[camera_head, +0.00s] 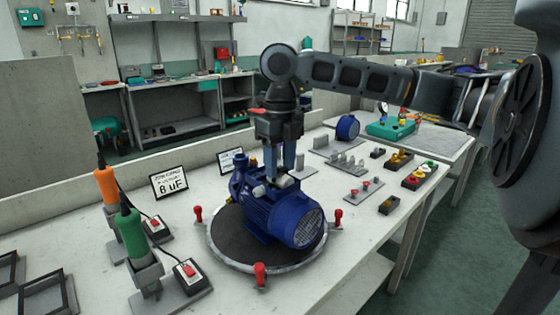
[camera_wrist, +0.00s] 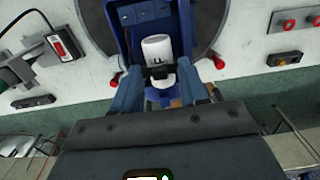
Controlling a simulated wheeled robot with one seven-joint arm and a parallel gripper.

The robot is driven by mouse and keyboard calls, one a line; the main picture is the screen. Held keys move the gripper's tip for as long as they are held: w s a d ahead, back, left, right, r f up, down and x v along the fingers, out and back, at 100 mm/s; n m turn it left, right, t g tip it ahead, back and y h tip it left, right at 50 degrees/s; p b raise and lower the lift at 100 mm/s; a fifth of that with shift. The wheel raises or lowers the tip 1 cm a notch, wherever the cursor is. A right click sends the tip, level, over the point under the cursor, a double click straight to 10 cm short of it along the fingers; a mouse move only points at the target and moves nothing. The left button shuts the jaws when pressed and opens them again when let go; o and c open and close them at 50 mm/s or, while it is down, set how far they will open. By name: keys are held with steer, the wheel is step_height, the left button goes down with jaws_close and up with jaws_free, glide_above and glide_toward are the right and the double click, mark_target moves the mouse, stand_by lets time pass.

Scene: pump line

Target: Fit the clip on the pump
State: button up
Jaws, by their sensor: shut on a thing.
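The blue pump (camera_head: 285,214) lies on a round dark turntable (camera_head: 228,252) on the bench. My gripper (camera_head: 279,174) points down over the top of the pump; its blue fingers also show in the wrist view (camera_wrist: 160,80). In that view a small black clip (camera_wrist: 161,73) is between the fingertips, and my gripper is shut on it. The clip is at the near end of a white capacitor (camera_wrist: 157,46), which lies in the open blue box on the pump. I cannot tell whether the clip is seated.
Red-knobbed clamps (camera_head: 260,273) stand around the turntable. A green screwdriver (camera_head: 131,232) and an orange one (camera_head: 106,187) stand in holders at left. A sign reading 8 µF (camera_head: 168,184) stands behind. Small part trays (camera_head: 363,190) and button boxes (camera_head: 416,178) are at right.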

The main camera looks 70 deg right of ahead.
steer(key=shift+f, duration=0.2)
steer(key=o, duration=1.1)
steer(key=shift+r, duration=0.2)
steer(key=shift+r+p, duration=2.6)
steer(key=shift+r, duration=0.3)
step_height(320, 180, up, 8)
steer(key=shift+f, duration=0.15)
